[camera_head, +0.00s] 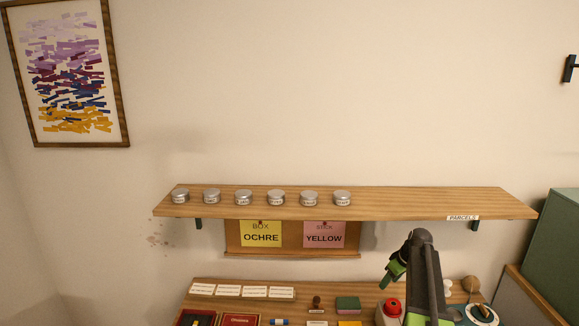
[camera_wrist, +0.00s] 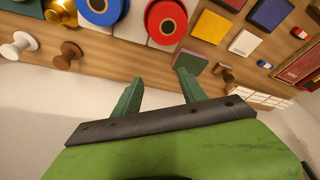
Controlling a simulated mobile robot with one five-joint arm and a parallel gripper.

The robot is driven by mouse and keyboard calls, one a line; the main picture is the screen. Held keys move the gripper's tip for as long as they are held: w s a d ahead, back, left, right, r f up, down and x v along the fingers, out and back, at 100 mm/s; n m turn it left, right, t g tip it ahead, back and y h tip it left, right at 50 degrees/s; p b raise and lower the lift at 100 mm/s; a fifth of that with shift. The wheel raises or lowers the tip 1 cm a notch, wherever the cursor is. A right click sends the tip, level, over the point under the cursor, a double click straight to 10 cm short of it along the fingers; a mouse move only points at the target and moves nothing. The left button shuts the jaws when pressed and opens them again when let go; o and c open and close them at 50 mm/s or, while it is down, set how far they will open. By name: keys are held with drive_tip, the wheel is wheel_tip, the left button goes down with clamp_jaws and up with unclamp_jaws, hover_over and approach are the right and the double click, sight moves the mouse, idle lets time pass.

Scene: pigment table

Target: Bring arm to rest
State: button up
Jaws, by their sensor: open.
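My arm stands upright at the right of the table in the head view, with its dark links in front of the table's back part. My green gripper (camera_head: 390,275) points down and to the left, above the table. In the wrist view my gripper (camera_wrist: 160,78) has its two green fingers apart with nothing between them. The wooden table (camera_wrist: 120,55) with its objects lies beyond the fingertips. The gripper touches nothing that I can see.
A wooden shelf (camera_head: 420,201) with several lidded tins runs along the wall. Below it a board holds an OCHRE card (camera_head: 261,234) and a YELLOW card (camera_head: 324,235). Red (camera_wrist: 167,20) and blue (camera_wrist: 101,8) round things lie close ahead. A green box (camera_head: 562,245) stands far right.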

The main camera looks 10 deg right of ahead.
drive_tip(key=s+a+f+n+g, duration=0.1)
drive_tip(key=s+a+n+g, duration=0.15)
drive_tip(key=a, duration=2.75)
drive_tip(key=s+a+m, duration=0.1)
drive_tip(key=s+a, duration=0.7)
drive_tip(key=a, duration=0.1)
drive_tip(key=s+d+m+g+h, duration=0.1)
drive_tip(key=s+m, duration=0.4)
drive_tip(key=s, duration=0.1)
drive_tip(key=shift+s+f, duration=0.15)
drive_tip(key=shift+f, duration=0.25)
drive_tip(key=shift+d, duration=0.1)
drive_tip(key=shift+c, duration=1)
drive_tip(key=shift+d, duration=0.1)
drive_tip(key=shift+c, duration=0.4)
